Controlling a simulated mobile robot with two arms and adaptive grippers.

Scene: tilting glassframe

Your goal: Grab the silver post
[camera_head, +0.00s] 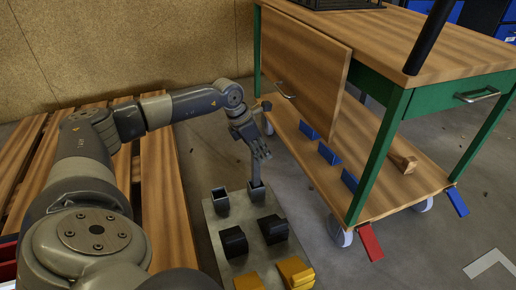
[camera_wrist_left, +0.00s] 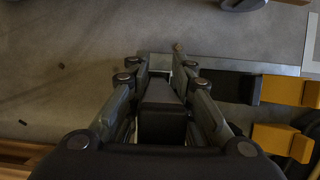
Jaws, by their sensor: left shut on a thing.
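A metal plate (camera_head: 205,222) on the floor carries two grey-silver posts at its far end, with two black and two yellow blocks nearer. The left silver post (camera_head: 221,206) stands clear of my gripper. My left gripper (camera_head: 257,165) reaches down from above at the right silver post (camera_head: 257,193). In the left wrist view, my left gripper (camera_wrist_left: 160,66) has its fingers on both sides of a dark grey post (camera_wrist_left: 162,122) and is shut on it. The gripper and shadow hide part of the post. My right gripper is out of view.
A green-framed wheeled workbench (camera_head: 380,165) stands close on the right, with a wooden panel (camera_head: 307,60) tilted at its side. Wooden slats (camera_head: 165,175) lie on the left. Black blocks (camera_head: 274,229) and yellow blocks (camera_head: 296,272) sit close by on the plate.

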